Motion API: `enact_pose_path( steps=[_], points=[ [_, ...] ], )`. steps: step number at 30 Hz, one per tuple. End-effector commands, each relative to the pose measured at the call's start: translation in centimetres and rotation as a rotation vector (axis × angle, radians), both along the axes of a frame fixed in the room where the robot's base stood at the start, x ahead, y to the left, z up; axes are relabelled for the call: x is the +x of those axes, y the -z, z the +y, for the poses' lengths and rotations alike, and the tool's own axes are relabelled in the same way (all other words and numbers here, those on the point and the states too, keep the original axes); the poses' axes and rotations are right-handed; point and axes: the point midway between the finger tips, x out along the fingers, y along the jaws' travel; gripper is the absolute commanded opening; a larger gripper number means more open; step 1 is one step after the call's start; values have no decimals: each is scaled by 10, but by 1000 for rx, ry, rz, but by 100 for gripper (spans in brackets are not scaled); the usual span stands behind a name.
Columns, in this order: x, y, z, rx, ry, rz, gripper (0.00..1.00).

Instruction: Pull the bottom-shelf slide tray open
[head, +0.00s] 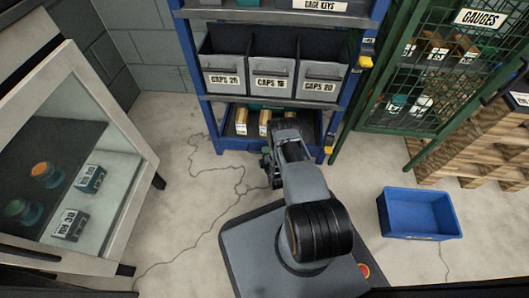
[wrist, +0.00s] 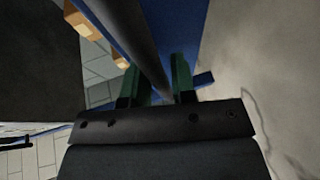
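The bottom-shelf slide tray (head: 234,144) is blue and sits low in the blue rack, holding several tan blocks; my arm hides part of its front. Its blue front also shows in the wrist view (wrist: 182,28). A dark handle bar (wrist: 143,35) runs along that front. My gripper (wrist: 155,85) has its two green fingers apart, one on each side of the bar. The bar looks closer to the right finger; I cannot tell whether they touch. In the head view my gripper (head: 267,165) is low at the tray's front, mostly hidden by my arm.
Grey CAPS bins (head: 270,82) fill the shelf above. A glass-fronted cabinet (head: 140,147) stands at left. A green mesh GAUGES cage (head: 425,70) and wooden pallets (head: 480,150) are at right. A blue crate (head: 412,233) lies on the floor at right. Floor left of my base is clear.

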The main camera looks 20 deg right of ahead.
Motion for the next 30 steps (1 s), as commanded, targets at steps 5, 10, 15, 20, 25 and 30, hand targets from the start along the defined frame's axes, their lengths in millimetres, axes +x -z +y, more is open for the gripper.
enact_pose_path(
  steps=[5,10,15,20,25,30],
  points=[
    [0,0,-1,0,2,0,24],
    [0,0,-1,0,2,0,17],
    [0,0,0,0,0,0,0],
    [0,0,0,0,-1,0,0],
    [0,0,1,0,-2,1,0],
    [-4,0,9,0,-11,3,0]
  ],
)
